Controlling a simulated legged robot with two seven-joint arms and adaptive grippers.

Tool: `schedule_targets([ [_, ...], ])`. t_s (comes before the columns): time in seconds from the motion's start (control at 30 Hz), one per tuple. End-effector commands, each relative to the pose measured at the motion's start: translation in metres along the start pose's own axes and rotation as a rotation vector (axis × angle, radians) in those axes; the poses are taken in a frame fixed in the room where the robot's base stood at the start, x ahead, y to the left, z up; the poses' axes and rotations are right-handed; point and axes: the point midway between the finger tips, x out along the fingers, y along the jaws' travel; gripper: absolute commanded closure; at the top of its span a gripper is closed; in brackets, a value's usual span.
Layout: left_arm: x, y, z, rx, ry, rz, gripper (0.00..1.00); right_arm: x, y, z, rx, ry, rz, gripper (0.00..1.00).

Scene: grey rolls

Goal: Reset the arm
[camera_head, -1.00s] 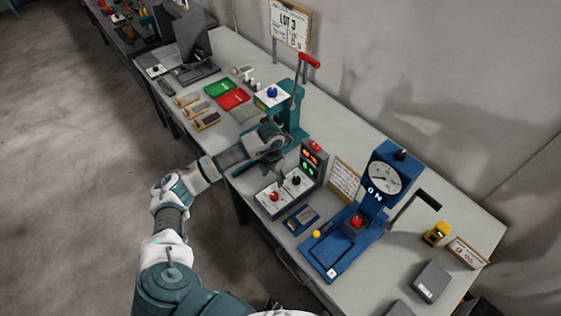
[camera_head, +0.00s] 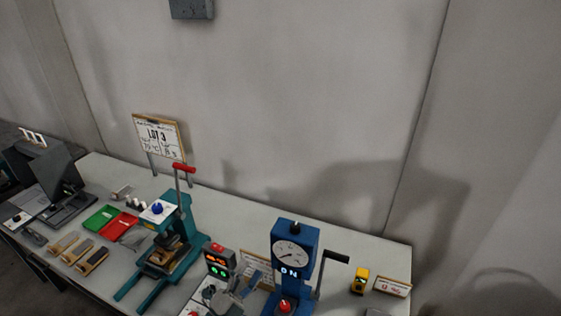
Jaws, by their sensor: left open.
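My left gripper (camera_head: 250,288) shows only in part at the bottom edge, in front of the control box (camera_head: 219,262) with red and green lights. It is open, and I see nothing in it. Most of my left arm is out of the picture. The teal press (camera_head: 180,225) with a red-tipped lever (camera_head: 184,169) stands to the left of the gripper, apart from it. A dark and tan block (camera_head: 165,256) sits on the press base. My right gripper is not in view.
A blue press with a dial (camera_head: 290,252) stands right of the gripper. Red (camera_head: 117,225) and green (camera_head: 100,217) trays and several tan-topped blocks (camera_head: 78,250) lie left. A LOT 3 sign (camera_head: 159,138) stands behind. A yellow device (camera_head: 360,281) is at the right.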

Motion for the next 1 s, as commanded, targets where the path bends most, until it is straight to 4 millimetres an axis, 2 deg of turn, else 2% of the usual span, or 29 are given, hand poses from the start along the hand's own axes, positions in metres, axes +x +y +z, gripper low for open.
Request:
schedule_targets([
  [0.07, -0.029, 0.002, 0.038, -0.185, -0.266, -0.046, 0.38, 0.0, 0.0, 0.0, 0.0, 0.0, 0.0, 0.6],
  [0.13, -0.066, 0.015, 0.071, -0.345, -0.516, -0.048, 0.38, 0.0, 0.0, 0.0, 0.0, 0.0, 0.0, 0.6],
  [0.17, -0.086, 0.025, 0.083, -0.412, -0.624, -0.037, 0.38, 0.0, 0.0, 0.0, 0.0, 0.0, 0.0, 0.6],
  [0.2, -0.114, 0.041, 0.095, -0.497, -0.764, -0.012, 0.38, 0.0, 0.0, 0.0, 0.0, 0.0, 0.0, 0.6],
  [0.27, -0.155, 0.065, 0.103, -0.611, -0.948, 0.039, 0.38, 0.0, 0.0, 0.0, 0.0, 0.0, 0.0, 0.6],
  [0.3, -0.18, 0.08, 0.103, -0.675, -1.051, 0.079, 0.38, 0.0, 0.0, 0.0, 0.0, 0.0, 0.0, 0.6],
  [0.4, -0.233, 0.11, 0.094, -0.801, -1.253, 0.182, 0.38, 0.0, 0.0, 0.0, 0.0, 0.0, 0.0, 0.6],
  [0.6, -0.308, 0.147, 0.055, -0.972, -1.517, 0.379, 0.38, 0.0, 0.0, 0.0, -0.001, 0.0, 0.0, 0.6],
  [0.83, -0.371, 0.168, 0.002, -1.112, -1.719, 0.602, 0.38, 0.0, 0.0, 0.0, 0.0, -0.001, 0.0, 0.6],
  [1.0, -0.38, 0.222, 0.029, -1.102, -1.73, 0.613, 0.38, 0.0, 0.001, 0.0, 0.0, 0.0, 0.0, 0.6],
])
